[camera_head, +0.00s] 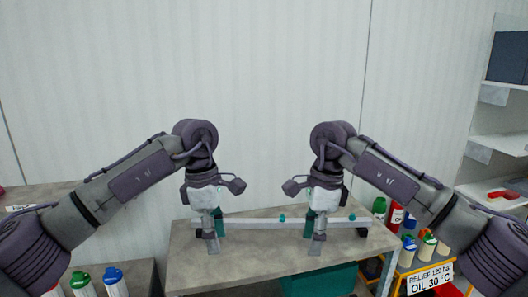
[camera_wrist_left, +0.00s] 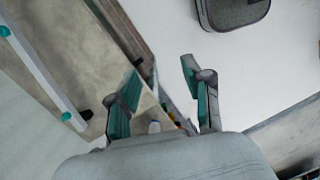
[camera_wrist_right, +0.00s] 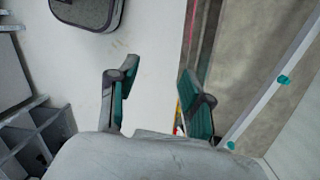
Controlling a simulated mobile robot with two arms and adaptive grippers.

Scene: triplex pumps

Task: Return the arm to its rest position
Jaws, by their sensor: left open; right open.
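My left gripper (camera_head: 213,243) hangs pointing down over the left part of a grey-brown workbench in the head view. Its two teal-padded fingers are apart and empty in the left wrist view (camera_wrist_left: 163,98). My right gripper (camera_head: 314,240) hangs pointing down over the right part of the same bench (camera_head: 262,262). Its fingers are also apart and empty in the right wrist view (camera_wrist_right: 157,98). Both arms are bent at the elbow and come in from the sides, roughly mirroring each other.
A pale bar (camera_head: 255,224) with teal knobs runs along the bench behind the grippers. Bottles (camera_head: 397,215) and a sign reading "RELIEF 120 bar OIL 30 °C" (camera_head: 430,279) stand at right. Shelves (camera_head: 497,144) are far right. Capped containers (camera_head: 82,285) stand at lower left.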

